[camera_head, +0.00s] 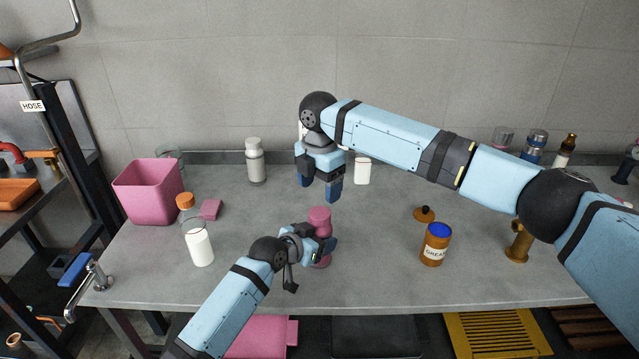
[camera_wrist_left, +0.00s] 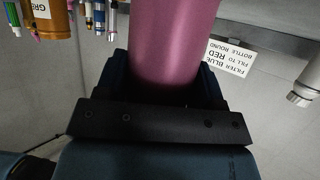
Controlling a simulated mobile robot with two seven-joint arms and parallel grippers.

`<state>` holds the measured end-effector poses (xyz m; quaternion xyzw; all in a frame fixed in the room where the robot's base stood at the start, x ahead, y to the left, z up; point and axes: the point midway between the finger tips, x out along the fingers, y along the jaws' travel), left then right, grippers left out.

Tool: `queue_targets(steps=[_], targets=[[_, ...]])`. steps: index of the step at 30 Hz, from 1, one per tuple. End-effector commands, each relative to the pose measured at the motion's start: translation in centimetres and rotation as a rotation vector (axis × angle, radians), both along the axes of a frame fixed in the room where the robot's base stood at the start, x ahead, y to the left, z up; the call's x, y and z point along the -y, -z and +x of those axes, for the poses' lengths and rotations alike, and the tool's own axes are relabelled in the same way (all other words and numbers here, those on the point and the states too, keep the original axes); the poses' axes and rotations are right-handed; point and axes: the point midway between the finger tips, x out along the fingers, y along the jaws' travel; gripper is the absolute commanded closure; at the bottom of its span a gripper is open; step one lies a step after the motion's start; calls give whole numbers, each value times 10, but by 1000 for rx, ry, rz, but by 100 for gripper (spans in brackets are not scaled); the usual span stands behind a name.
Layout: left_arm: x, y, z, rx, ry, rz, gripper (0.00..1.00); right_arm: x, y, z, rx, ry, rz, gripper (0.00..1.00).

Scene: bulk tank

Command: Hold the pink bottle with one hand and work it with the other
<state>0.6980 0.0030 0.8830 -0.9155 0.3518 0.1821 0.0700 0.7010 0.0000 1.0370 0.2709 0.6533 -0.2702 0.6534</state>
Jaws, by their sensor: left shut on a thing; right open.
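The pink bottle (camera_head: 319,217) stands upright on the grey table, near the middle of the head view. My left gripper (camera_head: 325,246) is shut around its body from the left and front, hiding part of it. In the left wrist view the pink bottle (camera_wrist_left: 175,40) sits between the dark fingers of the left gripper (camera_wrist_left: 172,85). My right gripper (camera_head: 321,183) is open and empty, pointing down above and slightly behind the bottle's top. It is apart from the bottle.
A pink bin (camera_head: 148,192), a milk-filled glass bottle (camera_head: 200,245) and a pink sponge (camera_head: 211,209) are at left. A grey bottle (camera_head: 256,165) and a white container (camera_head: 362,171) stand behind. An orange grease jar (camera_head: 435,246) stands right, beside a clear stretch of the table (camera_head: 375,270).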

Motion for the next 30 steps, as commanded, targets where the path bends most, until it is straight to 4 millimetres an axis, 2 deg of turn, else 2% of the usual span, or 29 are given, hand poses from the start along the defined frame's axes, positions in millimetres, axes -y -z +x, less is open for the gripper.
queue_targets(steps=[9, 15, 27, 30], targets=[[0, 0, 0, 0, 0, 0, 100, 0, 47, 0, -2, 0, -2, 27], [0, 0, 0, 0, 0, 0, 100, 0, 69, 0, -1, 0, -1, 27], [0, 0, 0, 0, 0, 0, 100, 0, 76, 0, -1, 0, -1, 27], [0, 0, 0, 0, 0, 0, 100, 0, 76, 0, -1, 0, -1, 50]])
